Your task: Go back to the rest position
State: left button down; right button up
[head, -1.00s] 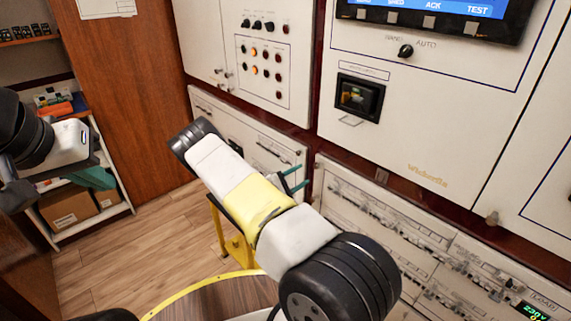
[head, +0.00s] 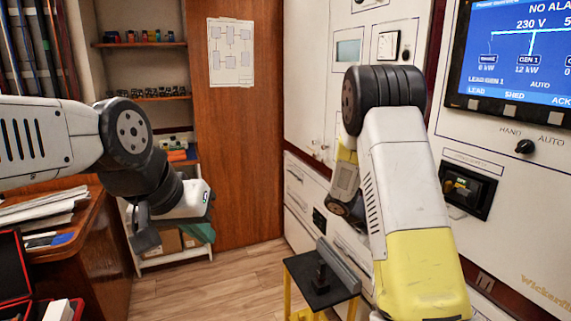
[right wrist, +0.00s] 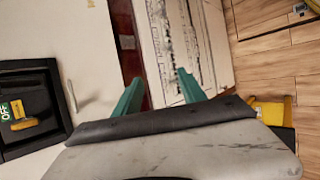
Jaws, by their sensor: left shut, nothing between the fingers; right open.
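My left arm comes in from the left in the head view, bent downward. Its gripper (head: 200,233) has teal fingers low in front of the shelf, shut and empty. My right arm is raised at the right of the head view, its elbow high in front of the white cabinets. The right gripper's fingers are hidden there behind the arm. In the right wrist view the right gripper (right wrist: 158,90) has its two teal fingers apart with nothing between them, facing white cabinet panels.
White cabinets (head: 312,80) with a blue screen (head: 525,50) and a black-framed switch (head: 468,188) stand close to my right arm. A small black stand (head: 305,268) is below it. A wooden desk (head: 100,240) with papers is at left. Floor (head: 220,280) is clear between.

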jog(key=s+a+r+m+t+y, duration=0.2)
jog(key=s+a+r+t+y, duration=0.1)
jog(key=s+a+r+y, duration=0.4)
jog(key=s+a+r, duration=0.3)
jog(key=r, duration=0.2)
jog(key=shift+s+r+y, duration=0.35)
jog(key=shift+r+y, duration=0.05)
jog(key=s+a+r+t+y, duration=0.1)
jog(key=s+a+r, duration=0.1)
jog(key=s+a, duration=0.1)
jog(key=s+a+r+t+y, duration=0.1)
jog(key=s+a+r+t, duration=0.1)
jog(key=s+r, duration=0.1)
jog(key=s+a+r+t+y, duration=0.1)
jog(key=s+a+r+y, duration=0.1)
jog(key=s+a+r, duration=0.1)
jog(key=shift+a+r+t, duration=0.2)
jog(key=shift+a+t, duration=0.1)
jog(key=shift+t, duration=0.1)
jog(key=shift+c, duration=0.2)
